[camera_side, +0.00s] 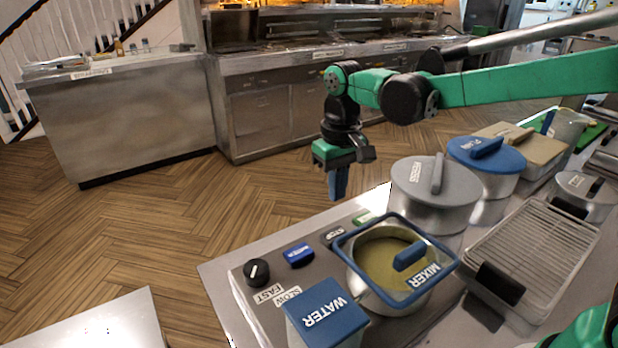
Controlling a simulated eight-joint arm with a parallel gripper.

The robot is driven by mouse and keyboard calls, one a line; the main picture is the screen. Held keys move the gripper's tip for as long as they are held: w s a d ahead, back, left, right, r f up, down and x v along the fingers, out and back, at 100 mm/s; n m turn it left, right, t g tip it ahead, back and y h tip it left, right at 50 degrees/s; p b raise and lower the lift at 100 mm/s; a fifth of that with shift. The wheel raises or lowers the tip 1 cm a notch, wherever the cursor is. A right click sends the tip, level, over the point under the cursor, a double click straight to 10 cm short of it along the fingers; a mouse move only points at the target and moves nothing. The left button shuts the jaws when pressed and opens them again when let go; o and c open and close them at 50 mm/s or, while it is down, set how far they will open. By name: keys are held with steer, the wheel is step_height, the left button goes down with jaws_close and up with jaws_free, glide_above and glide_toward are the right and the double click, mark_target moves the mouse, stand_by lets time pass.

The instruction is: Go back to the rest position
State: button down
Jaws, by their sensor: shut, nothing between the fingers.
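My gripper (338,182) hangs from my green and black arm at the upper middle of the side view, pointing down. Its blue fingers are shut with nothing between them. It is in the air behind the mixer (352,262), apart from it and from the pots. The mixer has a blue square rim and yellowish contents in its bowl.
A grey-lidded pot (408,190) stands right of my gripper, with a blue-lidded pot (500,160) beyond. A blue WATER box (328,318), a knob (256,271) and buttons are at the front. A wire rack (540,250) lies at the right. Open floor is at the left.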

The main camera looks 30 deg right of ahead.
steer(key=s+d+t, duration=0.1)
steer(key=s+t, duration=0.1)
steer(key=s, duration=0.1)
steer(key=s+d+r+t, duration=0.1)
steer(key=s+t, duration=0.1)
steer(key=s, duration=0.1)
steer(key=s+d+r+t, duration=0.1)
steer(key=s+d+t, duration=0.1)
steer(key=s, duration=0.2)
steer(key=shift+r, duration=0.2)
steer(key=shift+s+d+f+t, duration=0.15)
steer(key=shift+s+f+t, duration=0.15)
steer(key=shift+s+t, duration=0.15)
stand_by(0.5)
